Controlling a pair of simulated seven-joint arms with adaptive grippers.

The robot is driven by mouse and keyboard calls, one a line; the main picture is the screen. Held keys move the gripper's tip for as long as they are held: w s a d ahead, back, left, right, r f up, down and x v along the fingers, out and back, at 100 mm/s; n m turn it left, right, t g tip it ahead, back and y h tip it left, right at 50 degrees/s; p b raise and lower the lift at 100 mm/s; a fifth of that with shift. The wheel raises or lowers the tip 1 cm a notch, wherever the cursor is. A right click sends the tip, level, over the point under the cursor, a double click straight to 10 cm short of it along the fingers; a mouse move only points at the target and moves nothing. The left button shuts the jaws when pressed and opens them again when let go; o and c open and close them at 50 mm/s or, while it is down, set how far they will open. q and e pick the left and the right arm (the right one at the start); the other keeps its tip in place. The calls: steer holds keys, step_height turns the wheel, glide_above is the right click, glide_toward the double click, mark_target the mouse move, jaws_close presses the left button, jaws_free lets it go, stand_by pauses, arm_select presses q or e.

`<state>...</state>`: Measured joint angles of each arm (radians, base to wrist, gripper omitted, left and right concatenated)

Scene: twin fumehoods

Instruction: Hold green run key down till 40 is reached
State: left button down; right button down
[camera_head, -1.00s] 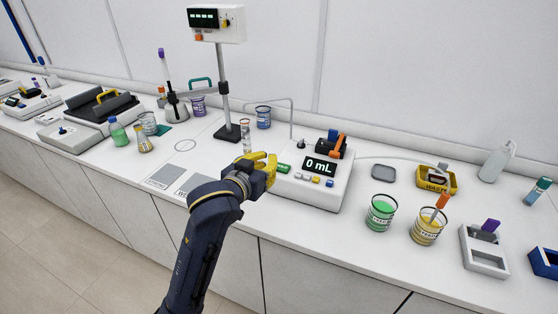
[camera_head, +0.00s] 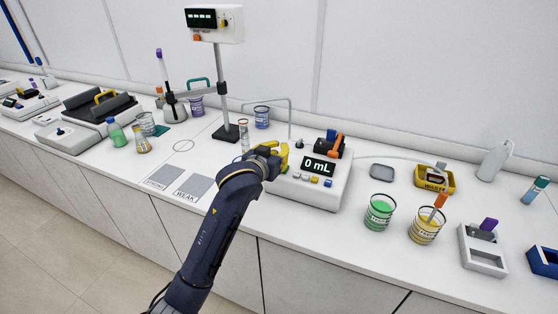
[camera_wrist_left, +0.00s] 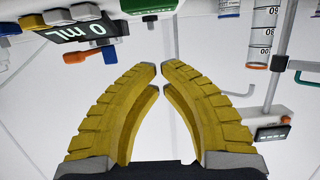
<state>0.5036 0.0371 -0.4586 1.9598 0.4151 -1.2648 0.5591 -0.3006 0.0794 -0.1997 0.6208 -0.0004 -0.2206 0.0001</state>
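The pump box (camera_head: 325,197) is white, and its screen (camera_head: 320,167) reads 0 mL. In the left wrist view the green key (camera_wrist_left: 148,5) shows at the top edge, beside the upside-down screen (camera_wrist_left: 92,30). The yellow fingertips (camera_wrist_left: 159,70) nearly meet, with nothing between them; they appear apart from the key. My right gripper is not in view.
A graduated cylinder (camera_head: 245,135) stands just left of the gripper, near a stand (camera_head: 223,90) with a display head. Green (camera_head: 380,212) and yellow (camera_head: 427,226) beakers stand to the right. Two grey pads (camera_head: 180,182) lie on the bench at left.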

arm_select(q)
steer(key=shift+w+f, duration=0.15)
steer(key=shift+f, duration=1.9)
steer(key=shift+f, duration=0.1)
steer(key=shift+f, duration=1.25)
steer(key=shift+r, duration=0.1)
step_height(320, 180, up, 5)
steer(key=shift+d+f, duration=0.1)
steer(key=v, duration=1)
